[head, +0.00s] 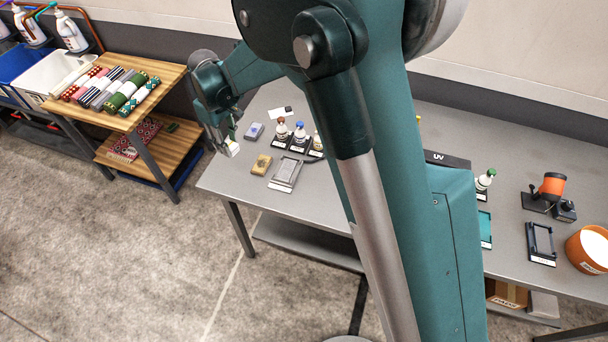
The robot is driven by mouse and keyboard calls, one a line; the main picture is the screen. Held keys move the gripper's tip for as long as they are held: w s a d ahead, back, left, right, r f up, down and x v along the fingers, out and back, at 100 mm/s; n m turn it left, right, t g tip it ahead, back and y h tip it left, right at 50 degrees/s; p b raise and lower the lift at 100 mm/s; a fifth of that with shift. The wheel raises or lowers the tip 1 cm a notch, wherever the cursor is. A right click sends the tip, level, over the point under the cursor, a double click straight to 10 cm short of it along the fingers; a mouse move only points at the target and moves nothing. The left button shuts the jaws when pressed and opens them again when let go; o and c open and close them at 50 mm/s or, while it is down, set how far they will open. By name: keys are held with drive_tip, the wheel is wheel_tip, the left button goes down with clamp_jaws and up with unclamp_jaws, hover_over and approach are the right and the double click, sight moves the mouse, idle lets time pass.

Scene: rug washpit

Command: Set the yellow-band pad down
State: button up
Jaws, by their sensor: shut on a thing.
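My gripper (226,142) is at the left end of the grey table, near its edge. It is shut on a small pale thing (234,150), probably a pad, with a bit of green above it. The fingers partly hide it, and I cannot make out a yellow band on it. A yellowish pad (261,164) lies on the table to the right of and below my gripper in the picture. A blue-grey pad (254,130) lies on the table just right of my gripper.
A grey framed tray (285,175) and several small bottles (299,134) stand right of the pads. My arm hides the table's middle. A wooden shelf unit (170,75) with rolled rugs stands left, across a floor gap. An orange bucket (588,249) is far right.

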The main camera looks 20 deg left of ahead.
drive_tip(key=w+d+n, duration=0.1)
drive_tip(key=w+d, duration=0.1)
drive_tip(key=d, duration=1.2)
drive_tip(key=w+d+n, duration=0.1)
drive_tip(key=w+d, duration=0.1)
drive_tip(key=d, duration=1.2)
drive_tip(key=shift+d+r+n, duration=0.15)
drive_tip(key=shift+d+n, duration=0.15)
drive_tip(key=shift+d, duration=0.05)
drive_tip(key=shift+f+b, duration=0.3)
drive_tip(key=shift+f, duration=2.85)
drive_tip(key=shift+f, duration=0.15)
drive_tip(key=shift+f, duration=1.75)
drive_tip(key=shift+f+b, duration=0.15)
drive_tip(key=shift+b, duration=0.15)
